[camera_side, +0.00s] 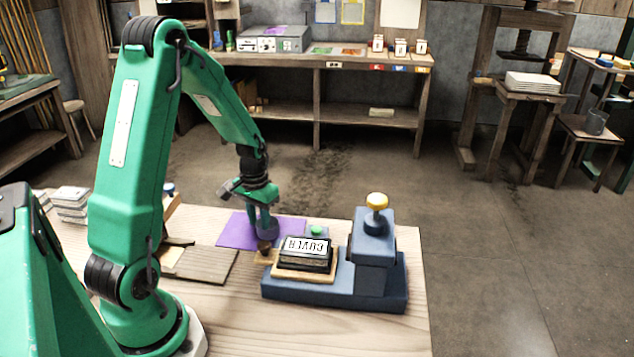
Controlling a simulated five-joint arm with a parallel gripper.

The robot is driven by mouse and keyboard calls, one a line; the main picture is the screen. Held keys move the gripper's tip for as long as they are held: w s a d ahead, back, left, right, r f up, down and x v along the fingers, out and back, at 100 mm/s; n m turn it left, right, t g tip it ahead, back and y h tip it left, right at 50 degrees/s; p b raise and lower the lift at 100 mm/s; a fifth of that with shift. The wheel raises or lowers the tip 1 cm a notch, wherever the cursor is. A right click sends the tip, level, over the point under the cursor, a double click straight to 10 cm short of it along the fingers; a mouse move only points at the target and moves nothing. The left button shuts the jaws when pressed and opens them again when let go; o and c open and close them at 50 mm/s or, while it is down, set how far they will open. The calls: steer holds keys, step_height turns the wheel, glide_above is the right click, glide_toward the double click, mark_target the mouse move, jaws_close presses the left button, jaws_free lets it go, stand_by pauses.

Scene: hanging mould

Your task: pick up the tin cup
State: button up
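My green gripper (261,222) points down over the table, just left of the blue press-like device. Its fingers reach a small dark grey rounded thing (267,230), which may be the tin cup; it is too small to be sure. I cannot tell whether the fingers are closed on it or only beside it. A small brown piece (264,247) shows just below it. A grey cup-like vessel (596,122) stands on a stool far off at the back right.
A purple sheet (235,232) and brown boards (205,265) lie to the left. White stacked blocks (70,203) stand at far left. The table front is bare.

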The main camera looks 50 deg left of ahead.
stand_by(0.5)
jaws_close()
